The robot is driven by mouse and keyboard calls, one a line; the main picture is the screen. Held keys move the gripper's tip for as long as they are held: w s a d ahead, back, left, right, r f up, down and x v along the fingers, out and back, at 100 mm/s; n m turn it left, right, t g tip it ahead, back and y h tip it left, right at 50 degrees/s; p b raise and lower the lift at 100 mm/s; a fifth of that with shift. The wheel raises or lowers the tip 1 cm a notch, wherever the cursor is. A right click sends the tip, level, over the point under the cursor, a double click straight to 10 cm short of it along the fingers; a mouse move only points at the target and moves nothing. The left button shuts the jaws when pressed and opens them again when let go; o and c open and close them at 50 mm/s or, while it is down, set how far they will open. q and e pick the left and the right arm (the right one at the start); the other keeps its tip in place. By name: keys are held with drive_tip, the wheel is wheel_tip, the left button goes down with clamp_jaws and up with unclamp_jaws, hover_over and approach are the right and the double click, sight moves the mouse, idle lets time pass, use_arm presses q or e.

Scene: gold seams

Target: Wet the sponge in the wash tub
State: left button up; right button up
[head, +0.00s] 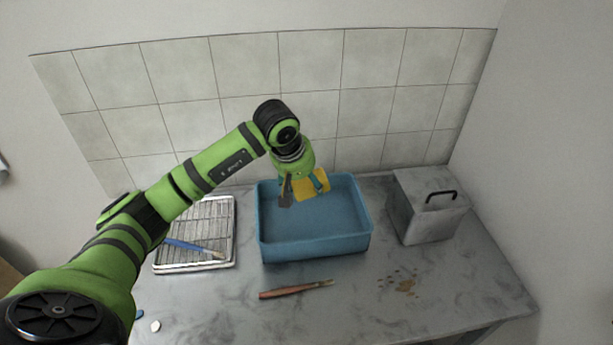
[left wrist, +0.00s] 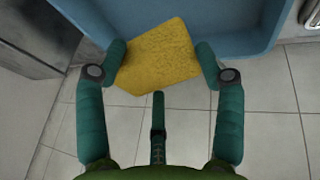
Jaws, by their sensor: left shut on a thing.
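The yellow sponge (head: 314,186) is held in my left gripper (head: 304,190), over the back part of the blue wash tub (head: 314,248). In the left wrist view the sponge (left wrist: 158,58) sits between the two green fingers of the gripper (left wrist: 160,54), which touch its sides. The tub's blue wall (left wrist: 225,32) shows behind and beside it there. Whether the sponge touches the tub's bottom or any water cannot be told. My right gripper is in neither view.
A wire rack tray (head: 197,256) with a blue-handled brush (head: 190,247) stands left of the tub. A grey box with a black handle (head: 425,212) stands right. A reddish-handled tool (head: 295,289) lies in front, near brown stains (head: 405,286) on the counter.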

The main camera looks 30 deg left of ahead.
sight(306, 183)
use_arm(q)
wheel_tip(306, 183, down, 2)
drive_tip(key=shift+d+f+b, duration=0.1)
drive_tip(key=shift+b, duration=0.4)
drive_tip(key=shift+f+b, duration=2.5)
drive_tip(key=shift+f, duration=0.45)
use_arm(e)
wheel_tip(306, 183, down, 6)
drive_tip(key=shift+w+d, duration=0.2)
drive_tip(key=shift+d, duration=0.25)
use_arm(q)
drive_tip(key=shift+r+p, duration=2.2)
drive_tip(key=shift+r, duration=1.65)
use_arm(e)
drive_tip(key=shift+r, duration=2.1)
use_arm(q)
drive_tip(key=shift+r+p, duration=1.1)
drive_tip(key=shift+r, duration=0.95)
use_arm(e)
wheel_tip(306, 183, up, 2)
